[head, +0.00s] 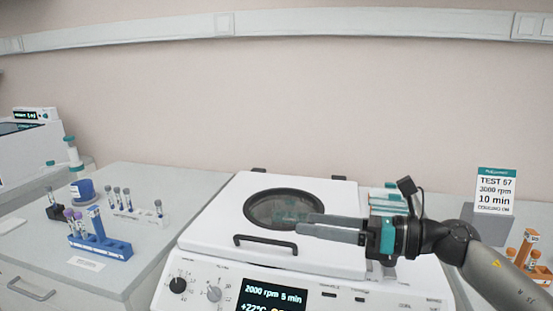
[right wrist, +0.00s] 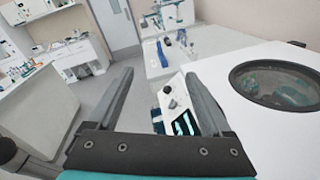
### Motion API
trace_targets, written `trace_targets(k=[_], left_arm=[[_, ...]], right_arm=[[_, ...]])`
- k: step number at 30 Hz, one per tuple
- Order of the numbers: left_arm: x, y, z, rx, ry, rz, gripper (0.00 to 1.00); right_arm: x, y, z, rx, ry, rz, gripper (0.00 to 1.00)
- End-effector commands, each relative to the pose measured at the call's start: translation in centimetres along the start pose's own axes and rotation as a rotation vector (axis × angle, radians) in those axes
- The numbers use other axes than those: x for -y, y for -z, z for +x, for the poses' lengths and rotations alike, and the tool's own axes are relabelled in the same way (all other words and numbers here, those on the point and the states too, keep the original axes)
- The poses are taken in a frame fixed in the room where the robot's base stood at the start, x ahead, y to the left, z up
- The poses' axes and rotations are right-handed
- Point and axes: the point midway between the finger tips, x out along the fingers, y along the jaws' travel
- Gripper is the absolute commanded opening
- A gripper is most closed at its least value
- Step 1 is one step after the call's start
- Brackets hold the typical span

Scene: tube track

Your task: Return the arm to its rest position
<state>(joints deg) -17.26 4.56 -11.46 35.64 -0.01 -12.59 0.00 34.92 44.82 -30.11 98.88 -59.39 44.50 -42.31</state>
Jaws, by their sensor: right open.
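My right gripper (head: 300,226) reaches in from the right in the head view, over the closed white lid of the centrifuge (head: 222,218). Its two grey fingers point left, across the edge of the round window (head: 262,208). In the right wrist view the fingers of my right gripper (right wrist: 158,85) stand wide apart with nothing between them. The centrifuge lid also shows at the right of the wrist view (right wrist: 225,75). I cannot tell how high the fingers are above the lid. My left gripper is not in view.
A blue rack (head: 112,248) with tubes and a white rack (head: 138,212) stand on the left counter. The centrifuge panel display (head: 272,298) reads 2000 rpm 5 min. A sign (head: 495,188) reading 3000 rpm 10 min and an orange rack (head: 528,255) stand at right, near my arm.

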Motion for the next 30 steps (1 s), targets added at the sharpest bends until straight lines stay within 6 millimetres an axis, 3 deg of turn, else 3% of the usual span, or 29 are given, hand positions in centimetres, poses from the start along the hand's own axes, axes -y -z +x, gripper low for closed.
trace_targets(k=[3,8,14,17,23,26,30], left_arm=[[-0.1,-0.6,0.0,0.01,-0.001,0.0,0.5],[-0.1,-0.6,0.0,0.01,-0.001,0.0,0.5],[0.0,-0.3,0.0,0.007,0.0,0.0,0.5],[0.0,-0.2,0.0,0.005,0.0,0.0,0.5],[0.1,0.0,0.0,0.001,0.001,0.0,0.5],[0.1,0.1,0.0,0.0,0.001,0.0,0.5],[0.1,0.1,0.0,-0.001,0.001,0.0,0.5]], right_arm=[[-0.9,-1.2,1.3,0.229,0.015,0.223,0.83],[-0.2,-2.2,0.7,0.516,0.07,0.556,0.83],[2.5,-0.1,-2.3,0.841,0.191,1.015,0.83],[3.9,2.8,-4.2,0.988,0.276,1.254,0.83],[4.8,11.5,-8.3,1.251,0.503,1.728,0.83],[3.8,16.8,-10.2,1.366,0.648,1.956,0.83],[0.5,23.9,-12.4,1.497,0.88,2.239,0.83]])
